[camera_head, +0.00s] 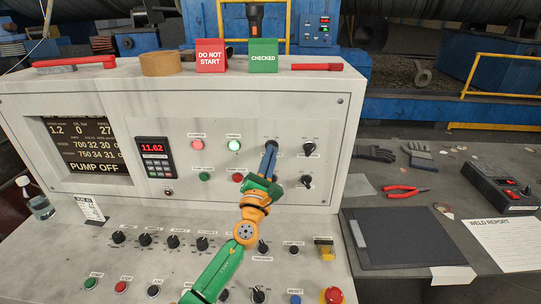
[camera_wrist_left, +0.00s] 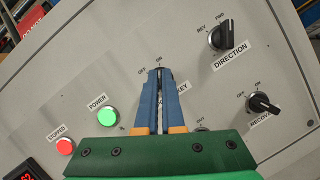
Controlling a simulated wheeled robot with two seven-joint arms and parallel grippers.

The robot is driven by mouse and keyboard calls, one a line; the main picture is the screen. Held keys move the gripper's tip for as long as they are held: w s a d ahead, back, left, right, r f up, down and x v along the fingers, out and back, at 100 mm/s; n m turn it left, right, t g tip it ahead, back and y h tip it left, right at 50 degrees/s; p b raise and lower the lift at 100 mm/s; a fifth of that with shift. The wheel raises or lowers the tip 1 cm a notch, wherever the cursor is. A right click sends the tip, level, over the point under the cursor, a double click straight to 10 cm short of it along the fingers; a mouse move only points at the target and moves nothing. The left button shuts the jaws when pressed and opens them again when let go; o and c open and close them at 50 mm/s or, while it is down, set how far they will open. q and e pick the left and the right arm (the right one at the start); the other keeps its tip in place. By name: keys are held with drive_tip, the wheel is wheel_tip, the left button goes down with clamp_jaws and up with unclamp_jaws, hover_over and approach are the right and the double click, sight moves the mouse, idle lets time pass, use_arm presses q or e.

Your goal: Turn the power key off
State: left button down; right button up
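The power key sits on the upright grey panel (camera_head: 100,192), under an OFF/ON label, and my fingers hide most of it. A dark bit of the key (camera_wrist_left: 160,70) shows at the fingertips in the left wrist view. My left gripper (camera_head: 270,148) reaches up to the panel with its blue fingers close together around the key. In the left wrist view the fingers (camera_wrist_left: 160,82) point straight at the key switch with a narrow gap between them. Which way the key points cannot be told. The green POWER lamp (camera_wrist_left: 108,116) looks lit. My right gripper is not in view.
The DIRECTION knob (camera_wrist_left: 221,36) and RECOVERY knob (camera_wrist_left: 262,103) lie close to the right of the fingers. The red STOPPED lamp (camera_head: 197,146) is to the left. Several knobs and buttons cover the sloped console below. A dark workbench with red pliers (camera_head: 404,191) stands right.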

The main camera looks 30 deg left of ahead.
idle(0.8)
use_arm(q)
drive_tip(key=shift+n+g+y+b, duration=0.75)
drive_tip(key=shift+n+y+b, duration=0.55)
drive_tip(key=shift+n, duration=1.55)
drive_tip(key=shift+n+g+y+b, duration=0.7)
drive_tip(key=shift+n+y+b, duration=0.65)
drive_tip(key=shift+n, duration=1.55)
drive_tip(key=shift+n+g+y+b, duration=0.75)
drive_tip(key=shift+n+y+b, duration=0.55)
drive_tip(key=shift+n, duration=1.55)
drive_tip(key=shift+r+n, duration=0.15)
drive_tip(key=shift+n, duration=0.15)
drive_tip(key=c, duration=1)
unclamp_jaws()
drive_tip(key=shift+w+h, duration=0.1)
drive_tip(key=shift+h, duration=0.15)
drive_tip(key=shift+c, duration=0.2)
drive_tip(key=shift+d+f, duration=0.1)
drive_tip(key=shift+f, duration=0.1)
